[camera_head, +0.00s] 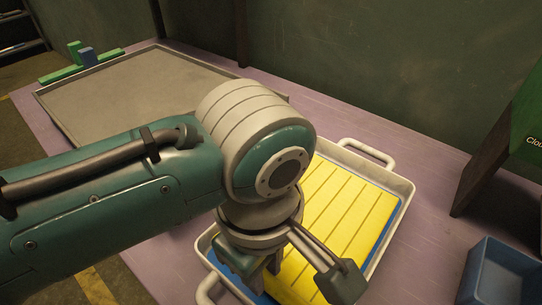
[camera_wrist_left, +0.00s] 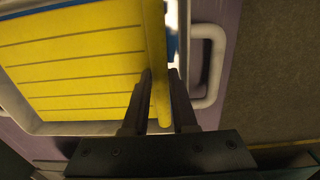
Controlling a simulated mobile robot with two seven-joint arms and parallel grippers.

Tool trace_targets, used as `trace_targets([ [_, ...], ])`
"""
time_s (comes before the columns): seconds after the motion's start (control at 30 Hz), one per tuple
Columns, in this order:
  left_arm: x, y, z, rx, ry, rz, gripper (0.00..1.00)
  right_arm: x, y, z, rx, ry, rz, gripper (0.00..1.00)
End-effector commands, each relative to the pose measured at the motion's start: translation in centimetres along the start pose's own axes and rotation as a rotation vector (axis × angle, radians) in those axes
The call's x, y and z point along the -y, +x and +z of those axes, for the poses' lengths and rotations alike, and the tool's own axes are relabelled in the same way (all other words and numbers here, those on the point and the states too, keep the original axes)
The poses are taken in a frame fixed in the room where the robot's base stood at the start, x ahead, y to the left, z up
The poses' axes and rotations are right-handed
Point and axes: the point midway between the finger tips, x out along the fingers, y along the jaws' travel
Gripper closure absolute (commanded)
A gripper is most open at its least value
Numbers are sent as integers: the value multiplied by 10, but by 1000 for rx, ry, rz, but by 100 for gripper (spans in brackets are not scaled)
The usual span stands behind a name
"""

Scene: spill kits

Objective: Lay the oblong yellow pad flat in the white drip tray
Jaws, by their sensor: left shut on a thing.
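The oblong yellow pad (camera_head: 345,210), with dark lines across it, is inside the white drip tray (camera_head: 403,188), largely level. A blue layer (camera_head: 388,238) shows along its side, under or beside it. My left gripper (camera_head: 262,275) is at the tray's near side, partly hidden by its own wrist. In the left wrist view its fingers (camera_wrist_left: 159,88) are shut on a narrow yellow strip along the pad's edge (camera_wrist_left: 80,60). I cannot tell whether the pad's held side rests on the tray floor. My right gripper is not in view.
A blue bin (camera_head: 500,272) stands at the right, below a dark green board (camera_head: 508,135). The purple tabletop (camera_head: 350,122) is clear behind the drip tray.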

Motion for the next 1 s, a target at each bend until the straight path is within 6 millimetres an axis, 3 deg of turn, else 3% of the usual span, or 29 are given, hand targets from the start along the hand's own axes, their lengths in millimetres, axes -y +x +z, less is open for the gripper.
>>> trace_targets([
  [0.73, 0, 6, 0, 0, 1, 0, 100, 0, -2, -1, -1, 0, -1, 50],
  [0.77, 0, 6, 0, 0, 1, 0, 73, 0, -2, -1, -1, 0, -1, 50],
  [1.0, 0, 6, 0, 0, 1, 0, 46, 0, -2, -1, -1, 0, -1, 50],
])
